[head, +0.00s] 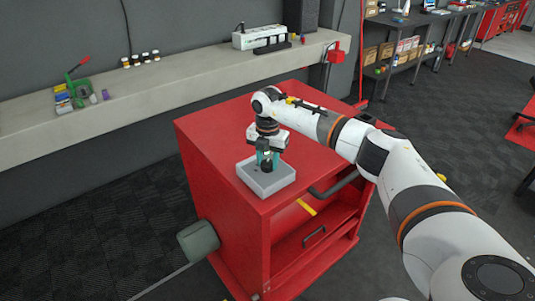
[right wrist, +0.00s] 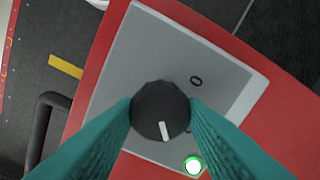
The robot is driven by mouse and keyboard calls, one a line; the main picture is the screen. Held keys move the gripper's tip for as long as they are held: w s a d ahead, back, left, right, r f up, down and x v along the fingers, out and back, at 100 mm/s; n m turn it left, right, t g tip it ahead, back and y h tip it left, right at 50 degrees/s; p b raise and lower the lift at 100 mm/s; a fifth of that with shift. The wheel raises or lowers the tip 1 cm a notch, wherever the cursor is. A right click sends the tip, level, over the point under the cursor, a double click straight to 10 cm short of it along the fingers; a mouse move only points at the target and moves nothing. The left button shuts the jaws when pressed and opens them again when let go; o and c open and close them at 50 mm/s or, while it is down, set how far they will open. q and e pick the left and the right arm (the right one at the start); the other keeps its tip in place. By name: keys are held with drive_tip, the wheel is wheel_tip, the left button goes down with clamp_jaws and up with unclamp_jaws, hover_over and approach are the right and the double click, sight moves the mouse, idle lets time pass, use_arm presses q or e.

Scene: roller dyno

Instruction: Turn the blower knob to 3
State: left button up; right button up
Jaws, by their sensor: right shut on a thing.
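The blower knob (right wrist: 160,111) is a round black knob with a white pointer line, on a grey control box (head: 268,185) on top of the red cabinet. In the right wrist view the pointer aims toward the bottom of the picture, slightly right. A "0" mark (right wrist: 196,80) shows on the panel, and a green light (right wrist: 193,166) glows near its lower edge. Other marks are hidden. My right gripper (head: 265,162) points down at the box; its teal fingers in the right wrist view (right wrist: 160,118) are shut on the knob's sides. My left gripper is not in view.
The red cabinet (head: 215,150) has a black handle (head: 335,184) and an open front bay. A grey cylinder (head: 198,240) sticks out at its left side. A long shelf (head: 150,97) with small items runs along the wall behind. Dark floor lies free to the left.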

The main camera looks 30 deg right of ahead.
sight(268, 162)
drive_tip(key=shift+w+r+m+p, duration=0.15)
drive_tip(key=shift+m+p, duration=0.15)
drive_tip(key=shift+m, duration=0.9)
drive_tip(key=o, duration=1)
wheel_tip(268, 162, up, 12)
drive_tip(key=b, duration=0.3)
